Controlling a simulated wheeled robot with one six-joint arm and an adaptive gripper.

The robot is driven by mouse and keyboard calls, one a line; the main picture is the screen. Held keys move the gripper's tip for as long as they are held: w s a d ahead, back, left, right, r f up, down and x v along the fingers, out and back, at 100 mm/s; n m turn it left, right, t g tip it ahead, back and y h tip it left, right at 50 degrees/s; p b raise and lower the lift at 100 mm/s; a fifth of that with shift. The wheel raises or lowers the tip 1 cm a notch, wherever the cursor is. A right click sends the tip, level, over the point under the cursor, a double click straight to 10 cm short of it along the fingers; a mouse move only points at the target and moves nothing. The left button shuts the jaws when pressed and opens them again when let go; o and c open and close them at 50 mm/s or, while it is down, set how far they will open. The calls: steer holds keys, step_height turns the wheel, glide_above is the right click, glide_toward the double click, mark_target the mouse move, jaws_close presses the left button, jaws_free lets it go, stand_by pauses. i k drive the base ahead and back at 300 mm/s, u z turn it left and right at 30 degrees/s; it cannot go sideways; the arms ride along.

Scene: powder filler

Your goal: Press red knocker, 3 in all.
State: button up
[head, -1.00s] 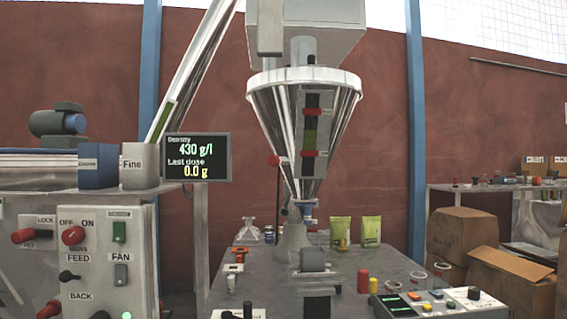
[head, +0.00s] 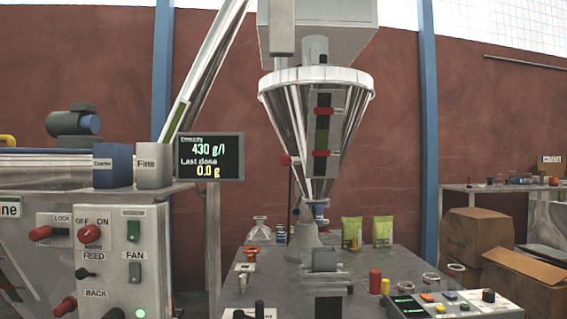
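A small red knob (head: 286,160), which looks like the red knocker, sits at the left side of the steel hopper cone (head: 350,115). It is on or just beside the cone wall; I cannot tell how it is mounted. A dark upright rod shows below it. A vertical strip with two red bands (head: 320,153) is on the front of the cone. A display (head: 210,157) left of the hopper reads 430 g/l and last dose 0.0 g. I do not see my gripper, and nothing touches the red knob.
A control panel (head: 118,255) with switches and red knobs is at the left. A grey table (head: 375,262) under the hopper holds pouches (head: 383,231), a red cylinder (head: 375,281) and a button console (head: 455,305). Cardboard boxes (head: 478,235) stand at the right.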

mark_target(285, 161)
steer(key=k, duration=0.6)
steer(key=u, duration=0.85)
steer(key=i, duration=1.35)
steer(key=z, duration=0.85)
